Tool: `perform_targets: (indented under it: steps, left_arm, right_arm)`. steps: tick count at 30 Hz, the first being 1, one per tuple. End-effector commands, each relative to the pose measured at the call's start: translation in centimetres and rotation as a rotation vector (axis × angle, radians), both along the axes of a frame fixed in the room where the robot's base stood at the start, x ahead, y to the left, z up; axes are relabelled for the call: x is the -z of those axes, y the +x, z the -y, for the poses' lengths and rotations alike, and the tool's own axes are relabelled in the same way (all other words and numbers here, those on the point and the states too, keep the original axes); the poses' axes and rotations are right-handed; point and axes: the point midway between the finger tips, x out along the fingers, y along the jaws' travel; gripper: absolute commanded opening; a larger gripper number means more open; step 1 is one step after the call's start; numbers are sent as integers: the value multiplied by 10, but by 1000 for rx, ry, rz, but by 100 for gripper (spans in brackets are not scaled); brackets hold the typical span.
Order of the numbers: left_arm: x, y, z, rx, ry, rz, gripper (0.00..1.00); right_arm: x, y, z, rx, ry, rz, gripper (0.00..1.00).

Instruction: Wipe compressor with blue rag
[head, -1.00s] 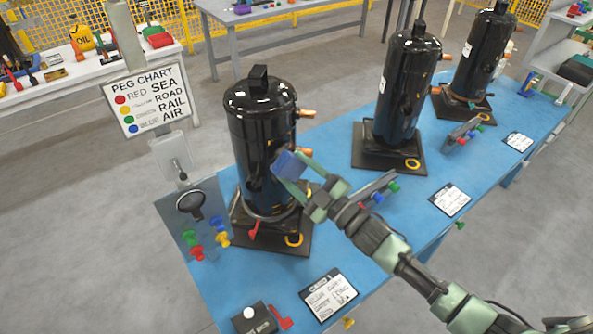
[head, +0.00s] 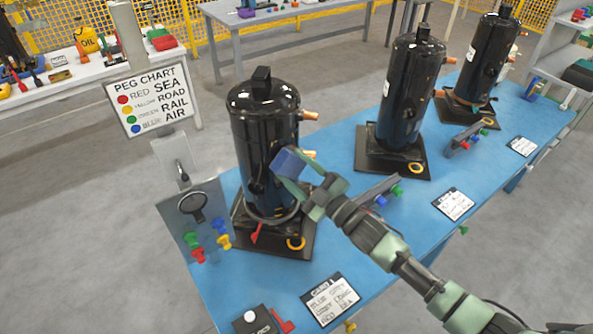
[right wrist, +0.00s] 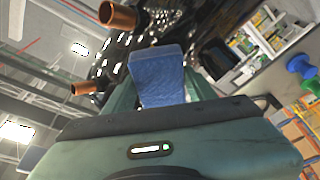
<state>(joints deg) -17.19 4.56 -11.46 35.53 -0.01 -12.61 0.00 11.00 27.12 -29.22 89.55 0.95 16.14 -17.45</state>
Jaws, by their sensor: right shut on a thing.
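The near black compressor (head: 262,135) stands upright on its dark base at the left end of the blue table. My left gripper is not in view.
Two more black compressors (head: 408,95) (head: 486,60) stand farther along the blue table (head: 270,285). A peg chart sign (head: 150,98) and a panel with coloured pegs (head: 205,225) stand at the left end. A card (head: 330,298) and a small black box (head: 255,320) lie in front.

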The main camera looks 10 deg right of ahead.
Motion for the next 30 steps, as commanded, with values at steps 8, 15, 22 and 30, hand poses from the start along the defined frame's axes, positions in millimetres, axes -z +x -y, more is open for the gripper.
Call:
perform_targets:
  steps: [8, 15, 22, 30]
  left_arm:
    - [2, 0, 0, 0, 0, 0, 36]
    - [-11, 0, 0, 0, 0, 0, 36]
    - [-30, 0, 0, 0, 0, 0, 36]
    - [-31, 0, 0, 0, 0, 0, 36]
  right_arm:
    - [0, 4, -2, -1, -1, -1, 23]
    - [-15, 3, -2, -1, 0, 1, 23]
    - [-36, 2, -1, -1, -1, 1, 23]
    - [-39, 5, -2, 0, 0, 0, 23]
